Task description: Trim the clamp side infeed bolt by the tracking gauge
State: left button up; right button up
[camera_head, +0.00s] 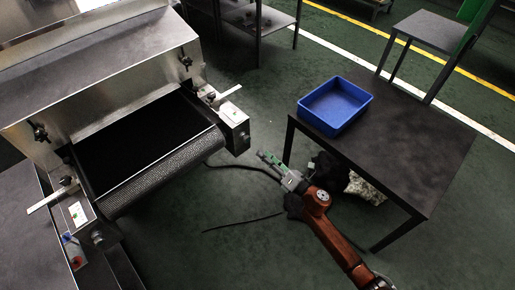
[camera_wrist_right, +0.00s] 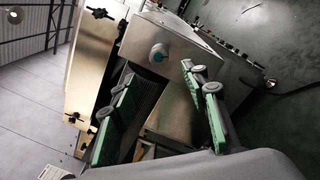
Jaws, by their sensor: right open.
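The tunnel dryer's infeed end has a black mesh belt (camera_head: 150,150) with a metal block at each side. The right block (camera_head: 234,116) carries a white label, with a pale gauge-like strip (camera_head: 230,91) behind it. The left block (camera_head: 80,213) has a similar strip (camera_head: 52,198). I cannot tell which block is the clamp side. My right gripper (camera_head: 264,157) is open and empty, right of the right block and apart from it. My left gripper is not in view.
A dark table (camera_head: 410,145) with a blue bin (camera_head: 335,105) stands at the right, close to my right arm. A dark cable (camera_head: 240,222) lies on the green floor. A red part (camera_head: 75,260) is near the left block. Floor between dryer and table is mostly clear.

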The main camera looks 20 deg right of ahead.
jog(key=shift+v, duration=1.5)
